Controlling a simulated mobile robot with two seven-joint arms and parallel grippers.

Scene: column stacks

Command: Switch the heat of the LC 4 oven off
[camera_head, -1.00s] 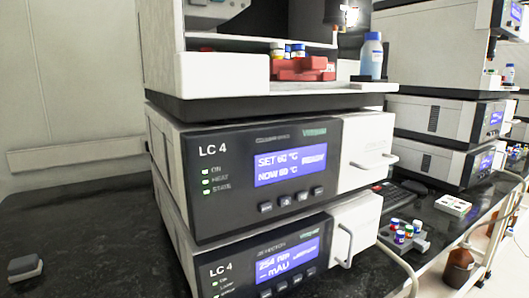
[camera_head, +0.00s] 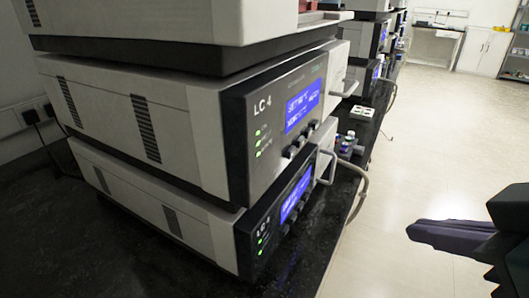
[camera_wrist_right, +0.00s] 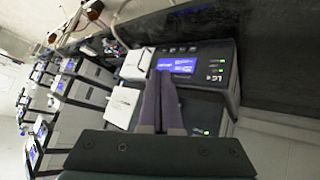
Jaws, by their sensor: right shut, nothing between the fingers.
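My left gripper is out of view.
Handles stick out at the right of both fronts. A tray of small vials (camera_head: 347,146) stands on the dark bench (camera_head: 110,250). The floor at right is clear.

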